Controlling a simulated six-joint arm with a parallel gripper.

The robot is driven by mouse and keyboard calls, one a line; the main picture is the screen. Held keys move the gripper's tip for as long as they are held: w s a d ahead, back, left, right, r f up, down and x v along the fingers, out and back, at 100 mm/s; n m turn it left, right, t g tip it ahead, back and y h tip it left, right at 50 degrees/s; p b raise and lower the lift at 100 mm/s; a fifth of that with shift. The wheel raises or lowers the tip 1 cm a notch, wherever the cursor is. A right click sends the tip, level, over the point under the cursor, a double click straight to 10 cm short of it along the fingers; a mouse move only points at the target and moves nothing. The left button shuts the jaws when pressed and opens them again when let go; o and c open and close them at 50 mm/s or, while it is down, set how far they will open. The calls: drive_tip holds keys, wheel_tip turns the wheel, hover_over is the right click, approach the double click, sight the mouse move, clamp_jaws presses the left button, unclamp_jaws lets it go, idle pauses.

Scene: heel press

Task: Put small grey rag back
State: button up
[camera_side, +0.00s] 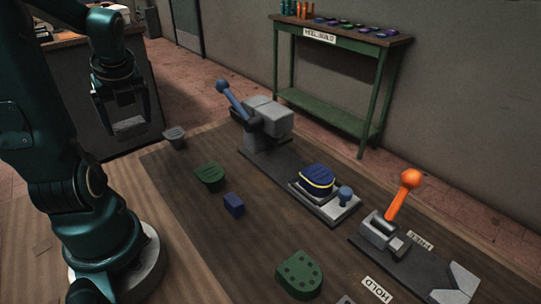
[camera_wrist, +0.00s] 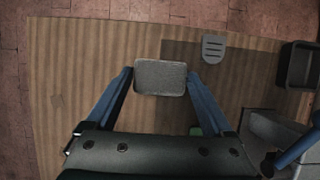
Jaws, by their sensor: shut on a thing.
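The small grey rag (camera_wrist: 160,77) is a light grey, rounded rectangular piece between the fingertips in the wrist view. My gripper (camera_wrist: 159,80) is shut on it, one blue finger at each side. In the side view my gripper (camera_side: 121,103) hangs at the upper left, pointing down, with the grey rag (camera_side: 130,125) at its fingertips. The rag appears held above the wooden table; the exact height cannot be told.
A grey slotted piece (camera_side: 174,135) lies near the table's far edge. A green piece (camera_side: 209,176) and a blue block (camera_side: 234,205) lie nearer. A blue-lever press (camera_side: 265,120) and an orange-lever device (camera_side: 390,225) stand right. A dark open bin (camera_wrist: 297,67) shows in the wrist view.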

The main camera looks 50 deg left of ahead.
drive_tip(key=w+d+f, duration=0.1)
drive_tip(key=w+f, duration=0.1)
drive_tip(key=w, duration=0.1)
drive_tip(key=w+d+f, duration=0.1)
drive_tip(key=w+f, duration=0.1)
drive_tip(key=w, duration=0.2)
drive_tip(key=w+d+f, duration=0.2)
drive_tip(key=w+f, duration=0.1)
drive_tip(key=shift+w, duration=0.35)
drive_tip(key=shift+f, duration=1.95)
drive_tip(key=shift+f, duration=0.15)
drive_tip(key=o, duration=1.1)
drive_tip(key=shift+c, duration=0.2)
